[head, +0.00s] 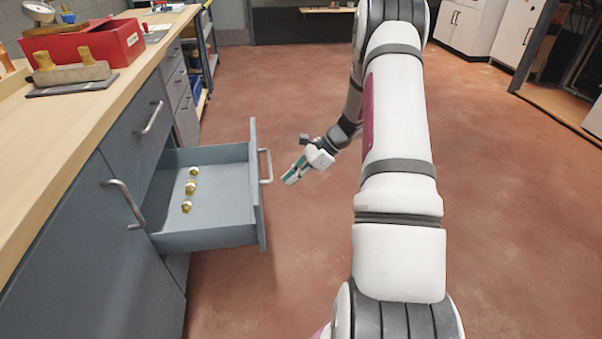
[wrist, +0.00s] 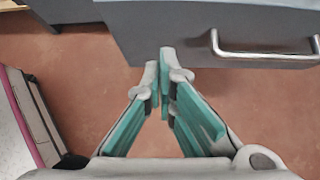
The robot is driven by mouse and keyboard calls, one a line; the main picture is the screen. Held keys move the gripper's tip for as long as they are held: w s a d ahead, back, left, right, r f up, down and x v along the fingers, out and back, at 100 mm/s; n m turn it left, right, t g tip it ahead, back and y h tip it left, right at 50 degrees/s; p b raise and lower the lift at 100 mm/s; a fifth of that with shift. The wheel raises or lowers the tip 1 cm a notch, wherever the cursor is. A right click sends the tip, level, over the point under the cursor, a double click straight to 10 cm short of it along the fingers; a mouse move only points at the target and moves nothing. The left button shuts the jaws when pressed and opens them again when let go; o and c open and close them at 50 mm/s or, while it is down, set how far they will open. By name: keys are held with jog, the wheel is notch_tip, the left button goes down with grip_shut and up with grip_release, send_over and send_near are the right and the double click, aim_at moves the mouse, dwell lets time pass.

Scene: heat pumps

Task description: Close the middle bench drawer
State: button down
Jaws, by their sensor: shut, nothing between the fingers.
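The middle bench drawer (head: 222,183) stands pulled out from the grey bench (head: 120,135) in the head view. Several small brass-coloured fittings (head: 190,187) lie in it. Its front carries a bar handle (head: 266,166), which also shows in the wrist view (wrist: 262,54). My gripper (head: 290,180) is out in front of the drawer, to the right of the handle in the head view. In the wrist view my gripper (wrist: 166,60) has its fingertips together with nothing between them, close to the lower edge of the drawer front (wrist: 160,30). I cannot tell whether they touch it.
The wooden benchtop (head: 60,120) holds a red tray (head: 85,45) and a wooden-handled tool (head: 70,75). Closed drawers and a door with handles flank the open drawer. The red floor (head: 290,90) in front of the bench is clear. White cabinets (head: 465,25) stand at the far right.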

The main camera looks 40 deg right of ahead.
jog(key=w+a+f+b, duration=0.2)
jog(key=w+a, duration=0.1)
jog(key=a, duration=0.2)
jog(key=shift+w+a+f, duration=0.15)
jog(key=shift+w, duration=0.1)
jog(key=shift+w+a, duration=0.1)
jog(key=w+a+p, duration=0.1)
jog(key=w+a, duration=0.8)
jog(key=a, duration=0.5)
jog(key=w+a+p, duration=0.1)
jog(key=w+a, duration=0.8)
jog(key=a, duration=0.5)
jog(key=shift+w, duration=0.35)
